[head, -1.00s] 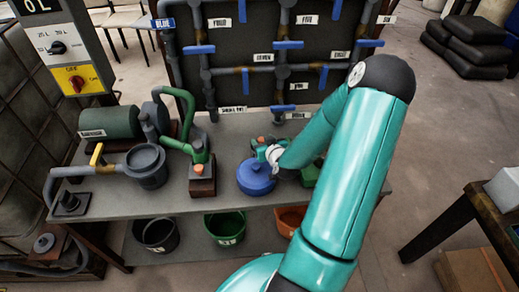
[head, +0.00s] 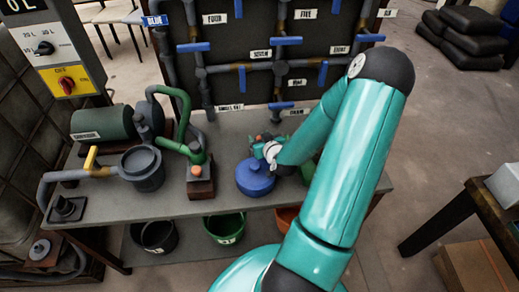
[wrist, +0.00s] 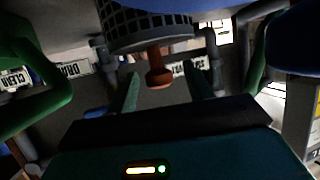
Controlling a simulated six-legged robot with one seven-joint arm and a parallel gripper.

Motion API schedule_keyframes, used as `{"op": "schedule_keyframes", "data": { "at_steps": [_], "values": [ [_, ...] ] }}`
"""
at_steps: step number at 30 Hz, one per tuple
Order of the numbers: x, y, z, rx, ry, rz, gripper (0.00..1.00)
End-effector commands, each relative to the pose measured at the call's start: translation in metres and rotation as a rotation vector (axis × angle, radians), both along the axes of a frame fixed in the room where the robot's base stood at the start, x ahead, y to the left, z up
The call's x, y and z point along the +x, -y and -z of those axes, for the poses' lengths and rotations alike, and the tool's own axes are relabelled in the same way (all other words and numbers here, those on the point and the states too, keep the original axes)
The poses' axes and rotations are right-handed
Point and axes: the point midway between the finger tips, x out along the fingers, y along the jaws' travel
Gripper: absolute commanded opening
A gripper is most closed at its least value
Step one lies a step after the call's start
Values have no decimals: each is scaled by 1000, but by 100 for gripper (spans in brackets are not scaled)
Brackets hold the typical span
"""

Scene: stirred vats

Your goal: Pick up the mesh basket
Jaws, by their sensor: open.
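The mesh basket (wrist: 145,25) shows in the wrist view as a dark, round grid at the top middle, with a red-brown knob (wrist: 158,73) sticking out towards my gripper (wrist: 163,84). Two green fingers stand apart, one on each side of the knob in the picture, and nothing is held. I cannot tell whether they touch it. A blue surface lies beyond the basket. In the head view my gripper (head: 262,149) is just behind and above a blue round vessel (head: 254,180) on the bench. My arm and gripper hide most of the basket there.
The grey bench (head: 120,200) also holds a dark open pot (head: 142,168), a green cylinder (head: 100,122) and a green-piped unit (head: 200,170). A pipe board with blue valves (head: 285,41) rises behind. Buckets (head: 224,228) stand below. A wooden table (head: 470,205) is at right.

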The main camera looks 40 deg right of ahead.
Motion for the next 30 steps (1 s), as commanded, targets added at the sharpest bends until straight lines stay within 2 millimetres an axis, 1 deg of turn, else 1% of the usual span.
{"op": "schedule_keyframes", "data": {
  "at_steps": [1,3,5,6,8,20,26,30],
  "values": [
    [0,0,0,0,0,0,46],
    [0,0,0,0,0,-1,32],
    [0,0,0,0,0,0,20],
    [0,0,0,0,0,0,12],
    [0,0,0,0,0,-1,0],
    [3,0,-2,0,0,-1,0],
    [3,1,-15,-3,1,-2,0],
    [3,1,-30,-4,2,-2,0]
  ]
}}
